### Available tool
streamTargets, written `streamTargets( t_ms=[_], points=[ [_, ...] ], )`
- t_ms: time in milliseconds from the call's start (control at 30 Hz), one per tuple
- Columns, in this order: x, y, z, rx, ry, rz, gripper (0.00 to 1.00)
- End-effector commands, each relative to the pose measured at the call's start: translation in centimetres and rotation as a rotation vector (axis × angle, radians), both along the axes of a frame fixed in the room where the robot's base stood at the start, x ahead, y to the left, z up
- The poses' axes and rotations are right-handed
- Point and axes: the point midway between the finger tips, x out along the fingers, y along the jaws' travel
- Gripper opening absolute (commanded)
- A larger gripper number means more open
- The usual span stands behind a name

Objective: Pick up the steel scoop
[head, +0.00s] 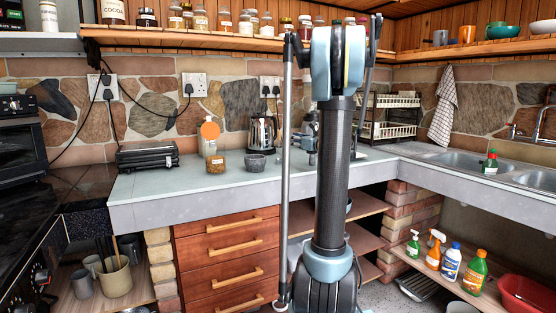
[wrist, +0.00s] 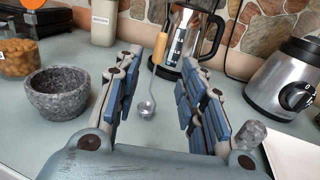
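The steel scoop shows in the wrist view as a small shiny round bowl (wrist: 147,109) on the pale counter. A thin stem leads from it toward a light wooden handle (wrist: 160,48) in front of the kettle. My gripper (wrist: 163,65) is open, with one blue-padded finger on each side of the scoop in the picture. Nothing is between the pads, and I cannot tell how far above the scoop they are. In the head view I cannot make out the scoop, and my arm blocks part of the counter.
A grey stone mortar (wrist: 58,94) stands left of the scoop, near a jar of brown pieces (head: 215,164). The kettle (head: 262,134) stands behind. A steel appliance with a black dial (wrist: 285,80) stands at right. The counter's left front (head: 160,185) is clear.

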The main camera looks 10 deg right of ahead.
Motion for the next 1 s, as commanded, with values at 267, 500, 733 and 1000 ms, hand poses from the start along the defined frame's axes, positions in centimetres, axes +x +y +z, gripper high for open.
streamTargets(
  t_ms=[267, 500, 733, 1000],
  points=[
    [3.5, 2.2, 0.0, -0.001, -0.001, 0.001, 0.37],
    [4.3, 2.7, 0.0, -0.001, 0.000, 0.000, 0.37],
    [6.4, 4.2, 0.2, -0.001, 0.000, 0.002, 0.37],
    [8.5, 5.4, 0.2, -0.001, 0.000, 0.001, 0.37]
  ],
)
